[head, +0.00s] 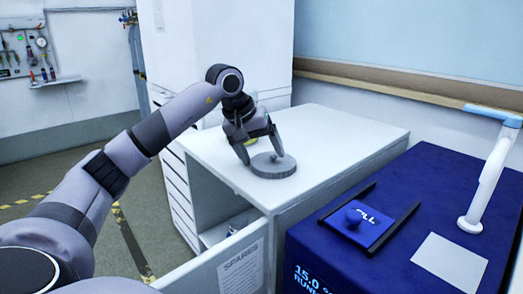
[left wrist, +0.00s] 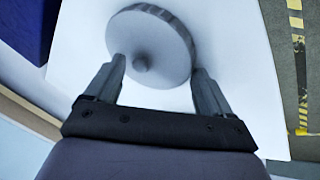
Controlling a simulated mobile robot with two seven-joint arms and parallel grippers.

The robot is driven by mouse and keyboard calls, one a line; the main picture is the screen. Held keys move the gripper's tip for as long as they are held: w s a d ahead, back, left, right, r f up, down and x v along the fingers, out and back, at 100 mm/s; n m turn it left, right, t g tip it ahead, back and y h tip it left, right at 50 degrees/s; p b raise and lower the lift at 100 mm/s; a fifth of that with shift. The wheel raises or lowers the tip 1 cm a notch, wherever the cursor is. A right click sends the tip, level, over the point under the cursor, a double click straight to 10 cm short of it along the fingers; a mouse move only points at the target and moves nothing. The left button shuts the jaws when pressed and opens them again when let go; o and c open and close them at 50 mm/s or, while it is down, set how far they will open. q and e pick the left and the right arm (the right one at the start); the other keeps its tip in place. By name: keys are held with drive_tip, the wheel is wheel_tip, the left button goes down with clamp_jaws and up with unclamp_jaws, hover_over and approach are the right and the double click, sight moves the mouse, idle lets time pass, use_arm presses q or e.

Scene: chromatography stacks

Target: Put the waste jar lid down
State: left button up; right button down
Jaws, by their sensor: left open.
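The waste jar lid (head: 274,166) is a flat grey disc with a ridged rim, lying on the white cabinet top (head: 335,150). In the left wrist view the lid (left wrist: 152,42) shows a small round knob near its middle. My left gripper (head: 262,155) is open just above and beside the lid, with its fingers apart. In the left wrist view the left gripper's fingertips (left wrist: 158,68) flank the near part of the lid; I cannot tell whether they touch it. My right gripper is not in view.
A blue instrument (head: 330,265) with a dark-railed panel and a white arm (head: 490,175) stands at the right. An open drawer front marked SPARES (head: 238,268) juts out below the cabinet top. The cabinet top right of the lid is clear.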

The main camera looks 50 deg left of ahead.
use_arm(q)
drive_tip(key=p+v, duration=0.3)
drive_tip(key=v, duration=0.9)
drive_tip(key=shift+a+r, duration=0.2)
drive_tip(key=shift+r, duration=0.15)
